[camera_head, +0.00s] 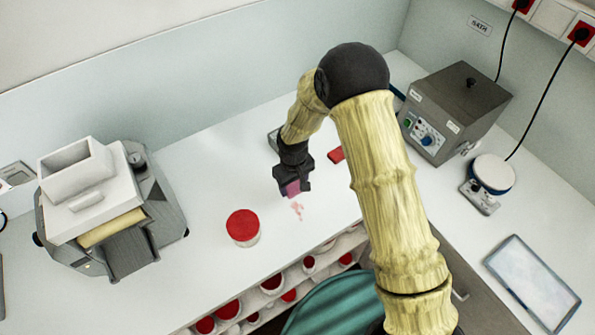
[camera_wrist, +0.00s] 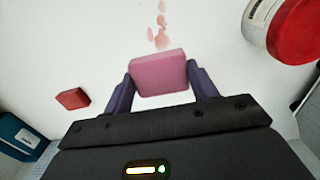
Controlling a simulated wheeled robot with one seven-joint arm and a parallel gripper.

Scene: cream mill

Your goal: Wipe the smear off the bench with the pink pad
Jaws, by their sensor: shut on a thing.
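The pink pad (camera_wrist: 160,73) is between the two fingers of my gripper (camera_wrist: 160,85), which is shut on it. In the head view the pad (camera_head: 292,188) hangs below my gripper (camera_head: 293,186), close to the bench. The smear (camera_head: 298,210) is a few pale red spots on the white bench (camera_head: 215,190), just in front of the pad. In the wrist view the smear (camera_wrist: 160,27) lies just beyond the pad's far edge. I cannot tell whether the pad touches the bench.
A red-lidded white tub (camera_head: 243,227) stands left of the smear. A small red block (camera_head: 336,154) lies behind my arm. A grey mill (camera_head: 105,205) stands far left. A bath box (camera_head: 455,110), a round-topped device (camera_head: 490,178) and a tablet (camera_head: 531,280) are at right.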

